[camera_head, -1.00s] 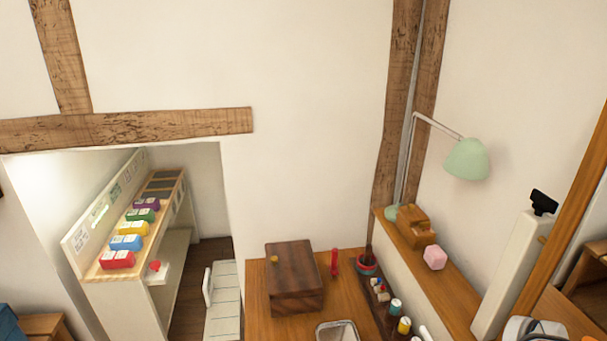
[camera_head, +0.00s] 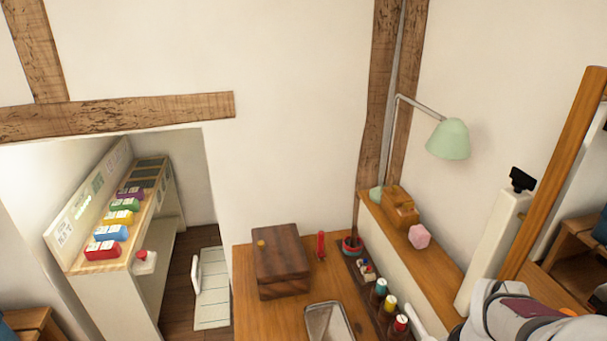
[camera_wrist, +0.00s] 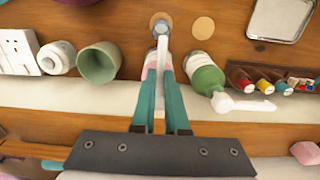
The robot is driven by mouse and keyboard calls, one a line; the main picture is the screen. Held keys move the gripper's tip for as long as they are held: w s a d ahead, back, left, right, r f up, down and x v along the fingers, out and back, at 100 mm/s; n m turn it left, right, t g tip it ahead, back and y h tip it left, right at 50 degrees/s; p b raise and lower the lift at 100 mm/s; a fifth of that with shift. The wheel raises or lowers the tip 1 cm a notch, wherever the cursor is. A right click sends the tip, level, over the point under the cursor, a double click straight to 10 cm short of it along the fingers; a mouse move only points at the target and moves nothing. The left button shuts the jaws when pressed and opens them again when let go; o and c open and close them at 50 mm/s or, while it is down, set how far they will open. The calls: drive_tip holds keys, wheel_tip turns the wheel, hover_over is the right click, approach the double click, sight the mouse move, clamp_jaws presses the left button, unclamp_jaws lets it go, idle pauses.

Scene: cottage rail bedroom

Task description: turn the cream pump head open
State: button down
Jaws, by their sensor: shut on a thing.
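In the wrist view, the cream pump head (camera_wrist: 161,42) is a slim white nozzle running from a grey round top down between my fingertips. The pump's body below is mostly hidden by the top and fingers. The head view does not show the held pump.
Left of the fingers stand a green cup (camera_wrist: 98,62), a white jar (camera_wrist: 57,57) and a socket plate (camera_wrist: 18,52). To the right are a rack of small bottles (camera_wrist: 262,82) and a metal tray (camera_wrist: 280,18). The head view shows a wooden box (camera_head: 281,262) on the desk.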

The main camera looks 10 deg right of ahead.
drive_tip(key=c, duration=0.9)
unclamp_jaws()
